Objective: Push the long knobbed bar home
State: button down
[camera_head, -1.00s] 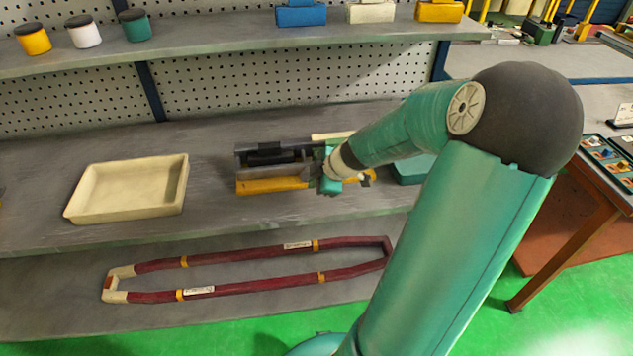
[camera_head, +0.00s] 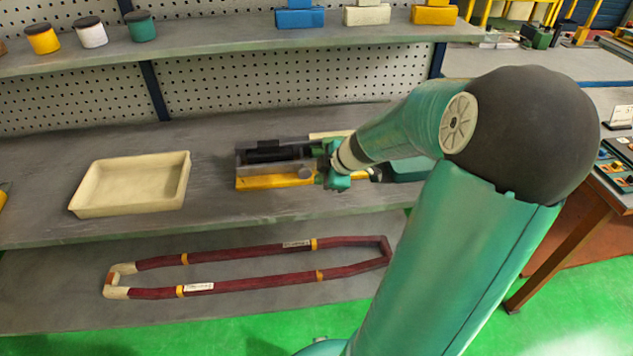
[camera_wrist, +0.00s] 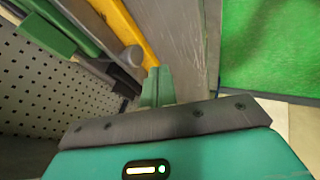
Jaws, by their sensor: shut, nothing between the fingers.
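A fixture with a yellow base (camera_head: 272,183) and grey and black rails lies on the grey bench. A grey round knob (camera_head: 305,172) shows at its near right end. In the wrist view the knob (camera_wrist: 131,57) ends a grey bar that runs up and left beside the yellow strip (camera_wrist: 130,30). How far in the bar sits cannot be told. My gripper (camera_head: 330,178) is at the fixture's right end, just right of the knob. In the wrist view its green fingers (camera_wrist: 157,88) are shut and empty, close to the knob; contact cannot be told.
A cream tray (camera_head: 130,207) stands left of the fixture with bare bench between. A dark red taped loop (camera_head: 240,283) lies on the lower shelf. Several small pots and blocks stand on the upper shelf (camera_head: 230,50). A green box (camera_head: 405,170) sits right of my gripper.

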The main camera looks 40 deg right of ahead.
jog(key=v, duration=0.5)
dwell(0.6)
